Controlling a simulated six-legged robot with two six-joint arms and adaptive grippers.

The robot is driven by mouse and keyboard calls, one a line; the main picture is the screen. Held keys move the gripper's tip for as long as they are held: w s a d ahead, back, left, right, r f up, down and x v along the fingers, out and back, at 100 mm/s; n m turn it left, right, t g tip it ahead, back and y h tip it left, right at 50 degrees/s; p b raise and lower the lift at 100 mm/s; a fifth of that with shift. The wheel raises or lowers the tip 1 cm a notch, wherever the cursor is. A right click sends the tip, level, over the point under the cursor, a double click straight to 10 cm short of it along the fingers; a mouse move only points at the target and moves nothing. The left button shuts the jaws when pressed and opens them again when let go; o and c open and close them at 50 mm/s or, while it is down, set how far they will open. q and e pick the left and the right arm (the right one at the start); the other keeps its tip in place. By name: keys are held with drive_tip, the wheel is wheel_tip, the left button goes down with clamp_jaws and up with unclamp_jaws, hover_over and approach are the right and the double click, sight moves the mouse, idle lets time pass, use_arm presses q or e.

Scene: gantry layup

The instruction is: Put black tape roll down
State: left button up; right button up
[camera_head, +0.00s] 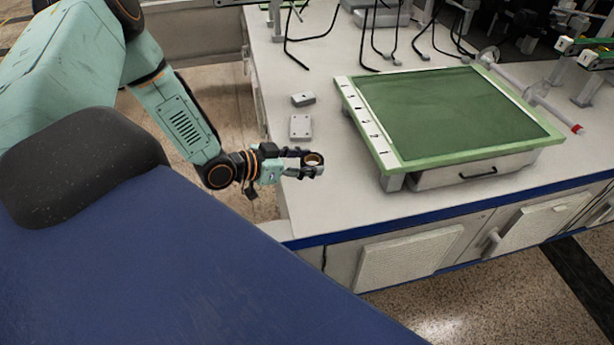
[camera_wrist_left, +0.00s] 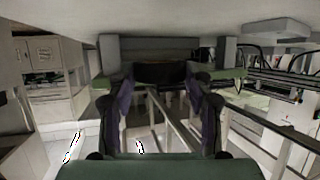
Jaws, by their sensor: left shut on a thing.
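My left gripper (camera_head: 314,165) is at the near left part of the white bench top (camera_head: 325,205), close to its left edge. It is shut on the black tape roll (camera_head: 313,159), a small dark ring with a tan core. In the left wrist view the dark roll (camera_wrist_left: 160,72) sits between the two fingers at their tips. I cannot tell whether the roll touches the bench top. My right gripper is in neither view.
A green mat in a light green frame (camera_head: 450,163) stands right of the gripper, with a drawer below it. Two small grey boxes (camera_head: 300,127) (camera_head: 303,99) lie behind the gripper. Black bent stands (camera_head: 370,45) are at the back. Bare bench top lies between gripper and frame.

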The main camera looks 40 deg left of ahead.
sight(305, 182)
use_arm(q)
drive_tip(key=shift+a+f+b, duration=0.2)
drive_tip(key=shift+f+b, duration=0.25)
drive_tip(key=shift+f, duration=0.75)
drive_tip(key=shift+d+f+b, duration=0.15)
drive_tip(key=shift+f+b, duration=0.55)
drive_tip(key=shift+f, duration=0.6)
drive_tip(key=shift+w, duration=0.1)
drive_tip(key=shift+f+b, duration=0.1)
drive_tip(key=shift+b, duration=0.2)
drive_tip(key=o, duration=1)
drive_tip(key=shift+f, duration=0.1)
drive_tip(key=shift+o, duration=0.7)
